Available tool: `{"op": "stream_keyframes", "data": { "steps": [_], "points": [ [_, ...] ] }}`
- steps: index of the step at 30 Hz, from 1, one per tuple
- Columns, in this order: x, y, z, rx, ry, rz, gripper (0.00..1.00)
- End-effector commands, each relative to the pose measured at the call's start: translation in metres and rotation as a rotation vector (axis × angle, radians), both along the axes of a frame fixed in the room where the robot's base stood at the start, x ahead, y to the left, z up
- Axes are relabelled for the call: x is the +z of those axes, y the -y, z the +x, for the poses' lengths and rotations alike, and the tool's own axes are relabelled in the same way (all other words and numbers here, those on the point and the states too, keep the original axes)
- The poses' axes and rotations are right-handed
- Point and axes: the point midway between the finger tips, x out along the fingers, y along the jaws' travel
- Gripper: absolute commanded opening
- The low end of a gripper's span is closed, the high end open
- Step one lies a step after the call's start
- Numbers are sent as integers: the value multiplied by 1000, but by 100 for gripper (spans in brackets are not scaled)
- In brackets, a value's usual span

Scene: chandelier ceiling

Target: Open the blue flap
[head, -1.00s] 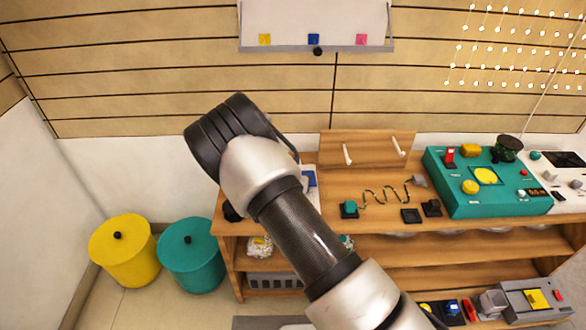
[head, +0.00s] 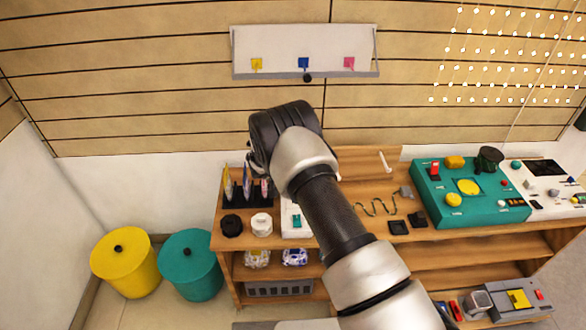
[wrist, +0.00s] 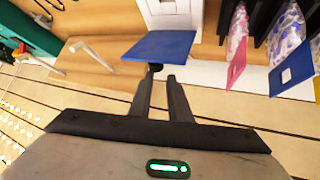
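The blue flap (wrist: 160,46) is a flat blue panel in the wrist view, in front of a white panel (wrist: 190,18). A small black knob (wrist: 155,68) shows at its near edge. My gripper (wrist: 161,78) points at this edge, with its two dark fingers a little apart. The left fingertip is close to the knob; I cannot tell if it touches. Nothing shows between the fingers. In the head view my arm hides the gripper and the flap.
A wooden board with white pegs (head: 385,162) stands at the bench's back. Bagged items in a black rack (head: 247,183) are to the left. A teal console (head: 470,205) is to the right. Yellow (head: 125,262) and teal (head: 192,265) bins stand on the floor.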

Motion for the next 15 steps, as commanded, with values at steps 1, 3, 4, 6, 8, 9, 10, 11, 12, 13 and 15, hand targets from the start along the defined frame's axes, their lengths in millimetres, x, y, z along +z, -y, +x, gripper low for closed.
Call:
{"op": "stream_keyframes", "data": {
  "steps": [1,3,4,6,8,9,10,11,12,13,15],
  "points": [
    [0,1,0,-1,1,-2,26],
    [0,2,0,-2,0,-2,36],
    [-1,2,0,-2,0,-2,36],
    [-1,2,0,-2,0,-2,36],
    [-1,2,0,-3,0,-3,36],
    [-1,2,0,-2,0,-4,36],
    [-1,2,0,-2,0,-4,36],
    [0,2,0,-2,0,-4,36],
    [1,2,-1,-2,0,-4,36],
    [2,1,-2,-2,0,-4,36],
    [6,-1,-5,-1,0,-4,36]
  ]
}}
